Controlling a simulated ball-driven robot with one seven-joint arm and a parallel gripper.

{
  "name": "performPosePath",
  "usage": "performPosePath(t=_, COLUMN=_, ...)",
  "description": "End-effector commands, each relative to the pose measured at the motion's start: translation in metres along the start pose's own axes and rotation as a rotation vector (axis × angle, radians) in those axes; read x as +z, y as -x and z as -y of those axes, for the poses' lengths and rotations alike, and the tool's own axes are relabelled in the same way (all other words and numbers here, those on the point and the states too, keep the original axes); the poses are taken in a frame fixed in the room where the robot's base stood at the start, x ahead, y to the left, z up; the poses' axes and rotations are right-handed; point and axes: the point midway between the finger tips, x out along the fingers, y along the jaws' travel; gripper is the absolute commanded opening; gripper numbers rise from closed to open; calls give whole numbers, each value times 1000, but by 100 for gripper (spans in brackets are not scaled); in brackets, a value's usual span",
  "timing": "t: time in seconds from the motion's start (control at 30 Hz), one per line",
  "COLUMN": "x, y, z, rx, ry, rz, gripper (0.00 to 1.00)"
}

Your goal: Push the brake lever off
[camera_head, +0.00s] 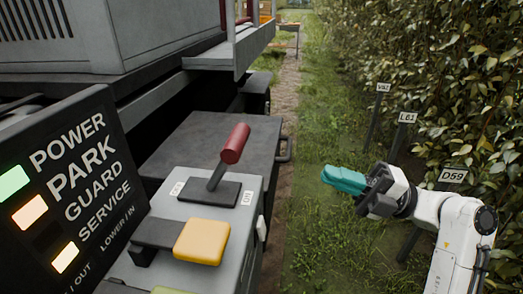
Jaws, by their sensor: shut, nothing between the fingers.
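The brake lever (236,144) has a red grip on a dark shaft. It rises from a dark slotted plate (207,191) on a grey control box (174,207) and leans to the right, toward a small label (247,198) that seems to read ON. Another small label (177,188), hard to read, is left of the plate. My gripper (326,175) is shut and empty, with teal fingers pointing left. It is in the air to the right of the lever, clearly apart from it, over the grass.
A yellow pedal-like pad (202,241) is on the box in front of the lever. A status panel (62,190) at left has POWER, PARK and one lower light lit. A hedge with marker signs (453,176) lines the right. The grass strip (305,150) is open.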

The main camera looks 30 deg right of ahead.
Motion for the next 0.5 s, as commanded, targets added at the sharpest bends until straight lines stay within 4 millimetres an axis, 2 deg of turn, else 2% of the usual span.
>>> performPosePath(t=0.13, x=0, y=-4, z=0, rx=-1, ry=-2, rz=-1, gripper=0)
performPosePath(t=0.27, x=0, y=-18, z=-2, rx=-1, ry=-3, rz=-3, gripper=0)
performPosePath(t=0.5, x=-1, y=-65, z=-3, rx=-1, ry=-4, rz=-5, gripper=0)
